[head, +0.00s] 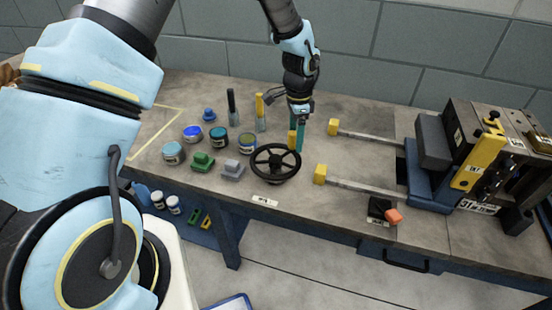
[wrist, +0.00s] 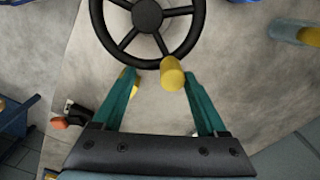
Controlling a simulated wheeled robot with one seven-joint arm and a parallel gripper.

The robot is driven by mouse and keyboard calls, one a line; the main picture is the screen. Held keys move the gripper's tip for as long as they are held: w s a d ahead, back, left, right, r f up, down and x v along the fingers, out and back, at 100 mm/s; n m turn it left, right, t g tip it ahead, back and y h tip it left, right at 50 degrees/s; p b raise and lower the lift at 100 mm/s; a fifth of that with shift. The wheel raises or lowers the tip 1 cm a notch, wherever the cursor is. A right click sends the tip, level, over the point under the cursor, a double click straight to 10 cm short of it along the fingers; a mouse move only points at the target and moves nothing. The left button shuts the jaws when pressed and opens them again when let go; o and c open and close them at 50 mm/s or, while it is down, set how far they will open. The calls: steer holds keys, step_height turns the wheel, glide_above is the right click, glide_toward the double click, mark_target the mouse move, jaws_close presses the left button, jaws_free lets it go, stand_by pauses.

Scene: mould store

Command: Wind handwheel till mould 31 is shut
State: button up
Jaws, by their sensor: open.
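The black spoked handwheel (head: 262,176) lies flat near the bench's front edge; it also shows at the top of the wrist view (wrist: 109,35). Its yellow knob (wrist: 172,73) stands at the rim. My gripper (head: 297,145) is at the wheel's far right side. In the wrist view my gripper (wrist: 160,78) is open, its teal fingers either side of the knob, which is closer to the right finger. The mould machine (head: 432,143), with blue and dark grey blocks and a yellow labelled bar, stands at the right.
Two rods with yellow ends (head: 333,127) (head: 320,173) reach left from the machine. An orange-topped piece (head: 393,216) sits at the front edge. Paint pots (head: 173,153), green (head: 203,161) and grey (head: 232,169) blocks and upright tools crowd the bench left of the wheel.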

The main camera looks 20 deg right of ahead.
step_height(320, 180, up, 7)
steer(key=p, duration=0.4)
steer(key=shift+r+p, duration=0.2)
steer(key=shift+p, duration=0.1)
steer(key=shift+w, duration=0.1)
steer(key=w+a+r+n, duration=0.1)
steer(key=a+r+n, duration=0.2)
steer(key=a, duration=0.7)
steer(key=w+a+r+n, duration=0.1)
steer(key=a+r+n, duration=0.3)
steer(key=a, duration=0.6)
steer(key=a+r+n+t+b, duration=0.1)
steer(key=a+r+n, duration=0.3)
steer(key=a, duration=0.5)
steer(key=n, duration=0.2)
steer(key=shift+w+a+n, duration=0.3)
steer(key=shift+w+a, duration=0.1)
steer(key=s+a+n, duration=0.1)
steer(key=a+n, duration=0.1)
steer(key=a, duration=0.1)
steer(key=s+a+r+n, duration=0.1)
steer(key=s+a+n, duration=0.1)
steer(key=a, duration=0.1)
steer(key=s+a+n, duration=0.2)
steer(key=shift+s+a+r+t, duration=0.25)
steer(key=shift+a+r+t, duration=0.05)
steer(key=shift+a, duration=0.1)
steer(key=shift+c, duration=0.2)
